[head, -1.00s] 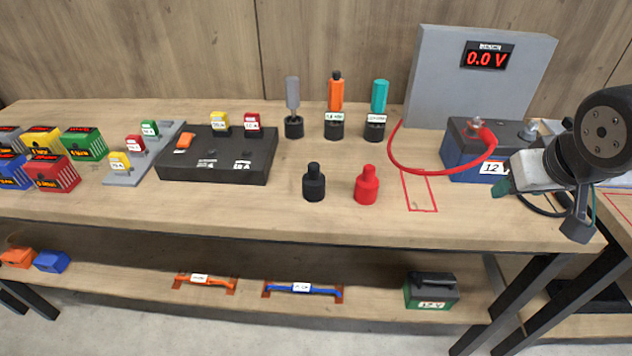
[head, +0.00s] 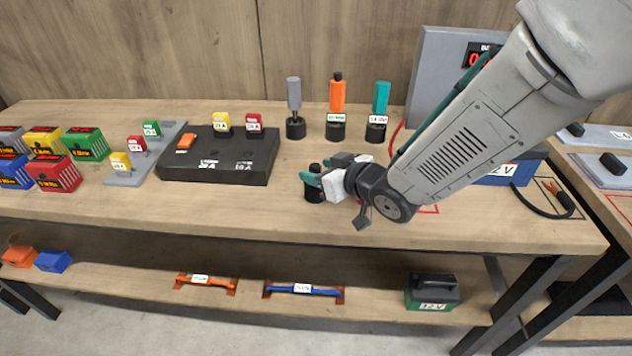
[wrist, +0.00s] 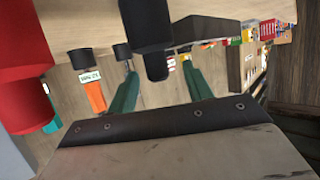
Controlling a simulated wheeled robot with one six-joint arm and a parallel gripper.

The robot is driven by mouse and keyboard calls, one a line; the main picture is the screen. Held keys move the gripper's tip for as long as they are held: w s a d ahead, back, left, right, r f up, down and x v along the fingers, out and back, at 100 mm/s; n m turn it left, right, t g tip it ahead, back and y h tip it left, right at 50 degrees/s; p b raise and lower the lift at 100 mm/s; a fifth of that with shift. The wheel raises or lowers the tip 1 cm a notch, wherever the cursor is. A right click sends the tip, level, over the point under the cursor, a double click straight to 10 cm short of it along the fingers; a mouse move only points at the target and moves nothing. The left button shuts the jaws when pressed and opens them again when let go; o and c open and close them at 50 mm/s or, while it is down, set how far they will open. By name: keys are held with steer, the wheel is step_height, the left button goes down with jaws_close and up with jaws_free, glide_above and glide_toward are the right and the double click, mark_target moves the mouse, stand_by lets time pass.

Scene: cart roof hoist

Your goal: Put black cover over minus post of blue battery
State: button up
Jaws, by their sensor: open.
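The black cover (head: 313,190) stands upright on the bench, partly behind my gripper (head: 325,169). My gripper is open, its teal fingers close around the cover's upper part. In the wrist view, the cover (wrist: 147,25) shows its narrow tip between the open fingertips (wrist: 156,62); I cannot tell whether they touch it. The blue battery (head: 508,176) with a 12 V label stands at the bench's right end, mostly behind my arm. Its minus post is hidden.
A red cover (wrist: 18,65) stands close beside the black one in the wrist view. Grey, orange (head: 337,95) and teal tools stand behind. A black case (head: 222,165) lies left. A black cable (head: 545,207) lies right of the battery.

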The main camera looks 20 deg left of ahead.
mark_target(310, 167)
steer(key=x, duration=0.4)
steer(key=shift+w+f, duration=0.15)
steer(key=shift+f, duration=0.05)
steer(key=c, duration=1.1)
steer(key=shift+o, duration=0.2)
steer(key=shift+r, duration=0.1)
